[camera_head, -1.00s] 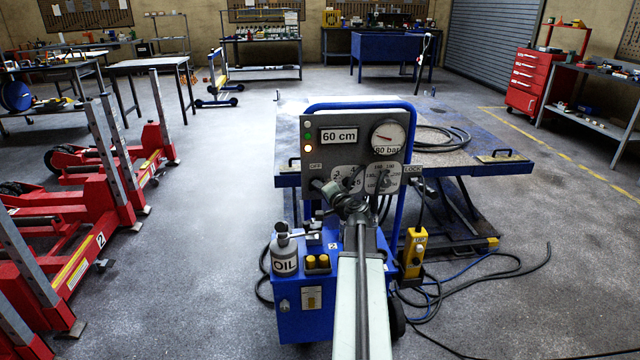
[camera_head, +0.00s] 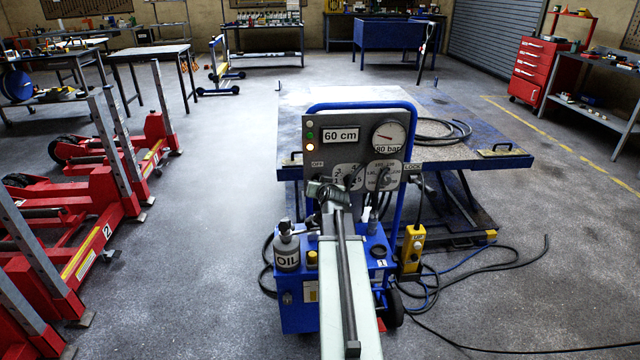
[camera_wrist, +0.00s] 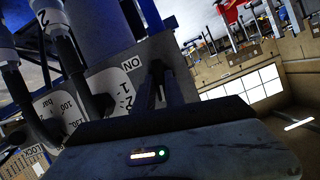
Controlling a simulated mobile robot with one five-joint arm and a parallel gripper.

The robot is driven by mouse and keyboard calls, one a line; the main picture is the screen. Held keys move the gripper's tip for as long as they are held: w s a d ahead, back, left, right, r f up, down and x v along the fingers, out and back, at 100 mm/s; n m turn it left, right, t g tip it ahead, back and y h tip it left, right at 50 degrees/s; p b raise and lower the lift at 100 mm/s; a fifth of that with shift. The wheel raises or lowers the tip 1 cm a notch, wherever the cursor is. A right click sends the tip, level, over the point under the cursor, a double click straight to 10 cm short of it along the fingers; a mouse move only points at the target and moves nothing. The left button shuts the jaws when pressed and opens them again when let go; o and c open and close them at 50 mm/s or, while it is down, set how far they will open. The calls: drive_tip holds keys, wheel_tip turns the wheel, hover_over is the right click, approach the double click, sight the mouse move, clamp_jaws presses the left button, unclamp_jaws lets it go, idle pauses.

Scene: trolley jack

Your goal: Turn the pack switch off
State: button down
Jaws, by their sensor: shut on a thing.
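The grey control panel (camera_head: 312,131) stands on a blue trolley and bears a 60 cm display, an 80 bar gauge and two dials. An OFF label (camera_head: 317,163) is at its lower left edge. My gripper (camera_head: 320,187) is at the panel's lower left, just below that label, and covers the pack switch in the head view. In the wrist view my gripper (camera_wrist: 157,88) is shut on a dark part that looks like the switch (camera_wrist: 156,68), beside the ON label (camera_wrist: 132,65). The fingers hide most of it, so its setting cannot be told.
Dial levers (camera_head: 382,178) are close to the right of my gripper. An oil bottle (camera_head: 287,250) stands on the trolley. A yellow pendant (camera_head: 413,247) hangs at its right. A lift table (camera_head: 470,165) is behind, red jacks (camera_head: 90,225) at left. Cables lie on the right floor.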

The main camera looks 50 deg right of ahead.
drive_tip(key=shift+a+n+g+h, duration=0.1)
drive_tip(key=shift+n+g+h, duration=0.35)
drive_tip(key=shift+n, duration=0.35)
drive_tip(key=c, duration=1.4)
unclamp_jaws()
